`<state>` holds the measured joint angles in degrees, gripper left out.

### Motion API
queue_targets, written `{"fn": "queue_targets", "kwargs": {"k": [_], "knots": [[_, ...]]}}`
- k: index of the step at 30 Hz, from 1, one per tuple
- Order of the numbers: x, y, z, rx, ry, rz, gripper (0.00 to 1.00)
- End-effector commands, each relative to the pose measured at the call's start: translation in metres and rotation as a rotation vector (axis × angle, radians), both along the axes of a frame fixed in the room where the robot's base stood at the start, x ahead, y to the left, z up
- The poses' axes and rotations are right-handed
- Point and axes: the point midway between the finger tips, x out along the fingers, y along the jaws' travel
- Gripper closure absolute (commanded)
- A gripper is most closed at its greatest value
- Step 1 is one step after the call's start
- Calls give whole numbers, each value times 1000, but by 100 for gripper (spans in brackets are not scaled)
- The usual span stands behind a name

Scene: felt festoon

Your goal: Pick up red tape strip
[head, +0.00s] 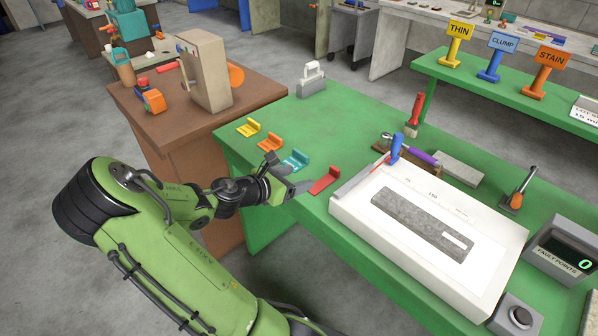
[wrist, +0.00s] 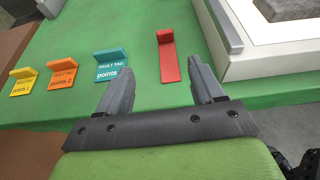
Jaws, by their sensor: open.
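The red tape strip (head: 325,181) lies on the green table, just left of the white panel. It is a flat red piece with a raised tab at its far end, and it also shows in the wrist view (wrist: 169,64). My gripper (head: 301,174) is open and empty at the table's near edge. In the wrist view its two fingers (wrist: 160,66) point toward the strip, which shows between the fingertips, nearer the right one. The strip appears apart from both fingers.
Teal (head: 296,161), orange (head: 270,143) and yellow (head: 248,127) fault tags stand in a row left of the strip. The white panel (head: 350,205) with a grey felt piece is close on the right. A brown table (head: 180,130) adjoins at the left.

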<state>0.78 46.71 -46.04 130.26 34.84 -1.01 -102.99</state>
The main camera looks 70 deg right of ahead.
Motion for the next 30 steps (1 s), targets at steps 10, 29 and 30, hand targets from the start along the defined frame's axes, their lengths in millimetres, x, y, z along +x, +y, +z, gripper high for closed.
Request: {"fn": "queue_targets", "kwargs": {"k": [10, 29, 30], "knots": [[-32, -70, -35, 0, -4, -7, 33], [-60, -127, -57, 5, -7, -2, 33], [-60, -127, -57, 5, -7, -2, 33]]}}
